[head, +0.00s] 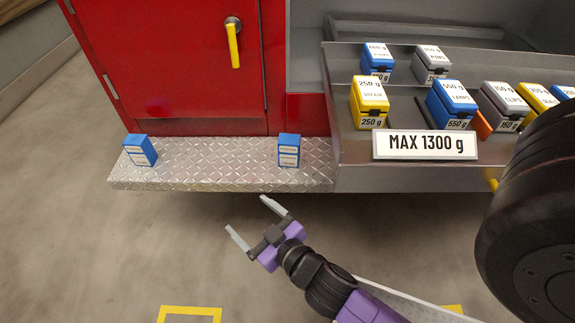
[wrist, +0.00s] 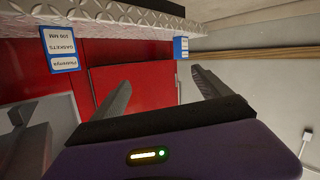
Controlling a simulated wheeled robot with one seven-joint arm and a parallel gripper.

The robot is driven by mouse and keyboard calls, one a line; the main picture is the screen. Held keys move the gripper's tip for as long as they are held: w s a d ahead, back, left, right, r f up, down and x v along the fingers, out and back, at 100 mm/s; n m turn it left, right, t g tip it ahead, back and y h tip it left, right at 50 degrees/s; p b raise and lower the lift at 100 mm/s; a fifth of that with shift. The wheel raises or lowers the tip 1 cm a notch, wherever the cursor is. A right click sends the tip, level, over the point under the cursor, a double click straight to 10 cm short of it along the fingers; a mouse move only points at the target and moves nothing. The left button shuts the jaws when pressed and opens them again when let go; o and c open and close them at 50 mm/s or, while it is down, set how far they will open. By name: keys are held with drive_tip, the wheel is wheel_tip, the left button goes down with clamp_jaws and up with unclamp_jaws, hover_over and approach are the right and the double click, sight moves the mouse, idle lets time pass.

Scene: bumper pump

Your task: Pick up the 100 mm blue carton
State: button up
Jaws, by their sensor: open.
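Two blue cartons with white labels stand on the tread-plate bumper step (head: 215,165). The right carton (head: 289,150) is in front of the red body near the step's right end. My gripper (head: 248,215) is open and empty, in front of the step and apart from both cartons. Its fingers also show in the wrist view (wrist: 160,78).
A grey metal tray (head: 352,145) right of the step holds several labelled boxes and a "MAX 1300 g" sign (head: 424,144). A black tyre (head: 530,215) stands at the right. The red door (head: 170,60) has a yellow handle (head: 233,45). The step between the cartons is clear.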

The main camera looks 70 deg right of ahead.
sight(288, 155)
drive_tip(key=w+d+f+m+g+h+b, duration=0.1)
drive_tip(key=d+f+m+g+h+b, duration=0.1)
drive_tip(key=d, duration=0.4)
drive_tip(key=w+d+f+m+g+h+b, duration=0.1)
drive_tip(key=d+f+m+h+b, duration=0.1)
drive_tip(key=d, duration=0.4)
drive_tip(key=w+d+f+m+g+h+b, duration=0.2)
drive_tip(key=d+f+h+b, duration=0.1)
drive_tip(key=d, duration=0.3)
drive_tip(key=shift+d+f+m+g, duration=0.1)
drive_tip(key=shift+f+m+g, duration=0.25)
drive_tip(key=shift+f, duration=0.3)
drive_tip(key=s+d+m+g+h, duration=0.1)
drive_tip(key=s+d+r+m+g+h, duration=0.1)
drive_tip(key=d+m, duration=0.1)
drive_tip(key=s+d+r+m+g+h, duration=0.1)
drive_tip(key=shift+d+m+h, duration=0.25)
drive_tip(key=shift+m+h, duration=0.1)
drive_tip(key=shift+h, duration=0.05)
drive_tip(key=shift+b+x, duration=0.3)
drive_tip(key=shift+x, duration=0.5)
drive_tip(key=shift+b+x, duration=0.35)
drive_tip(key=shift+x, duration=2.7)
drive_tip(key=shift+f, duration=0.15)
drive_tip(key=c, duration=1.6)
